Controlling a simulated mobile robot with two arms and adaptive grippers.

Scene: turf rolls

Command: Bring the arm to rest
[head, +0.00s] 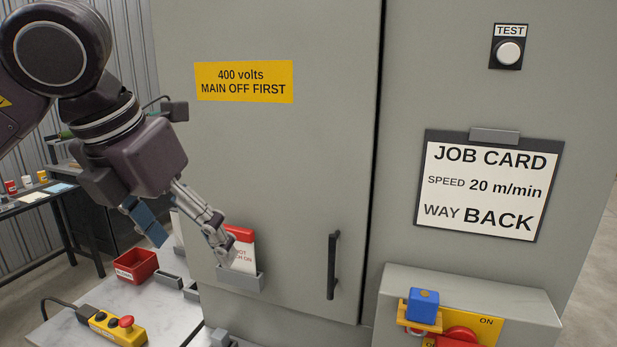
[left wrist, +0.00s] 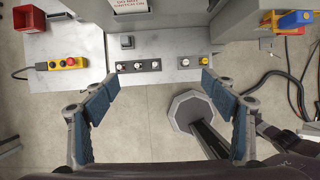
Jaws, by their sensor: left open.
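My left arm comes in from the upper left of the head view, in front of the grey cabinet door (head: 320,150). My left gripper (head: 190,247) points downward, its blue-padded fingers apart with nothing between them. In the head view one finger overlaps the white card with a red top (head: 243,250) in the grey holder on the door; I cannot tell whether they touch. The left wrist view shows the same open gripper (left wrist: 160,78) above a worktop edge with a row of knobs (left wrist: 138,66). My right gripper is not in view.
A red bin (head: 135,266) and a yellow pendant with a red button (head: 117,325) lie on the worktop (head: 172,308). The door has a black handle (head: 333,265). A blue padlock (head: 423,306) sits by a red switch (head: 459,337). A job card (head: 476,185) hangs right.

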